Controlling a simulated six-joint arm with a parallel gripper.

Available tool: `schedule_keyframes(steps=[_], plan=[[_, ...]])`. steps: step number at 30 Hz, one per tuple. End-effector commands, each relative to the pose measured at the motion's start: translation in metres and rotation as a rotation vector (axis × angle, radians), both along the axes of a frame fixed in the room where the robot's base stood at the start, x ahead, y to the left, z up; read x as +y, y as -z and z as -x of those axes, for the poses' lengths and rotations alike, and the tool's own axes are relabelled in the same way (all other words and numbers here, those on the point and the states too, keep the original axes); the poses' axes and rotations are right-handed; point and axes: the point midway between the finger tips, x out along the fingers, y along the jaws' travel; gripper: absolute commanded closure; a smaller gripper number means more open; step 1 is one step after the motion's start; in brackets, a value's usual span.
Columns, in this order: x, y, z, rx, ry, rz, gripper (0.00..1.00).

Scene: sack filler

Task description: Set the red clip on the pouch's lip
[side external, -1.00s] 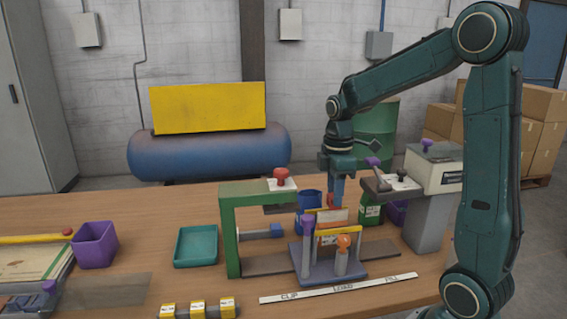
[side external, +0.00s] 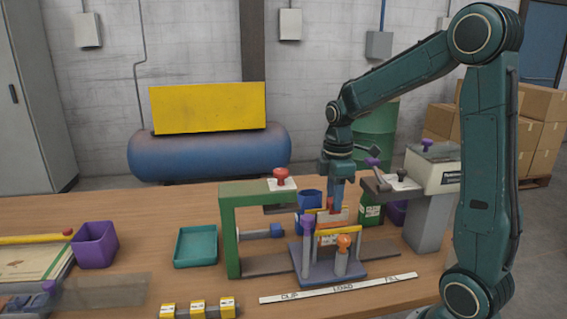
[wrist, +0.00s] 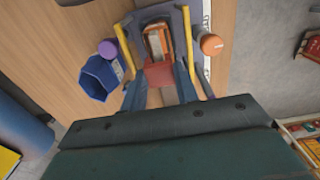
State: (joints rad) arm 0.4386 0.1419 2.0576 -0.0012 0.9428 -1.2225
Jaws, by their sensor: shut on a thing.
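My gripper (side external: 334,207) is shut on the red clip (wrist: 160,76), which sits between its blue fingers in the wrist view. The pouch (wrist: 156,42), pale with an orange-brown edge, stands in the blue-grey holder (side external: 338,279) between two yellow bars. In the side view the clip is down at the pouch's top, partly hidden by the fingers and the near bar. In the wrist view the clip overlaps the near end of the pouch. I cannot tell whether its jaws are around the lip or just above it.
A purple-topped post (side external: 307,226) and an orange-topped post (side external: 343,243) flank the holder. A green frame (side external: 229,235) stands to the left, a blue bin (side external: 309,198) behind. A grey machine (side external: 428,215) is close on the right. A teal tray (side external: 196,247) lies farther left.

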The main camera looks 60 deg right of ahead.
Motion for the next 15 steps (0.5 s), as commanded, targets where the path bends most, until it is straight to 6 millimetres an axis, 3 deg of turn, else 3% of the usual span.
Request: schedule_keyframes(steps=[15], plan=[[0.0, 0.013, 0.0, 0.0, 0.0, 0.0, 0.91]])
